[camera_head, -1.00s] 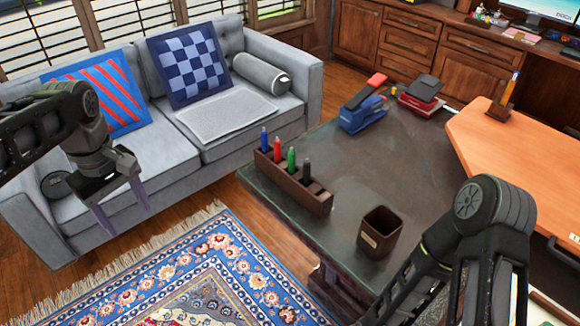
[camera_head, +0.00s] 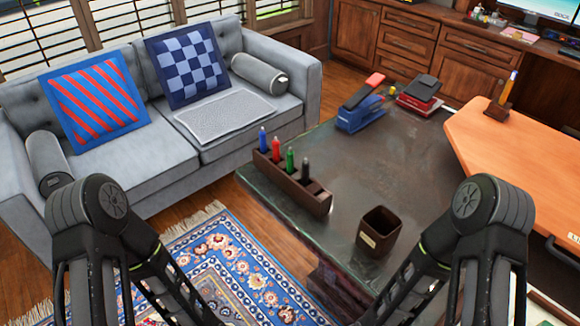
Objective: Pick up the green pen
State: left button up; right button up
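The green pen (camera_head: 290,160) stands upright in a dark wooden pen holder (camera_head: 313,199) on the near left edge of the dark desk. A blue pen (camera_head: 262,139) and a red pen (camera_head: 276,150) stand to its left, and a black pen (camera_head: 306,168) to its right, each in the same holder. My two arms rise at the bottom left and bottom right of the head view. Both grippers are out of the frame, below its bottom edge.
A dark square cup (camera_head: 379,232) stands on the desk right of the holder. The desk's middle (camera_head: 365,165) is clear. A grey sofa (camera_head: 160,155) stands left.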

aim_at(290, 154)
jog(key=i+j, duration=0.1)
jog(key=j, duration=1)
jog(key=z, duration=1.65)
jog(key=i+j, duration=0.05)
jog(key=j, duration=0.05)
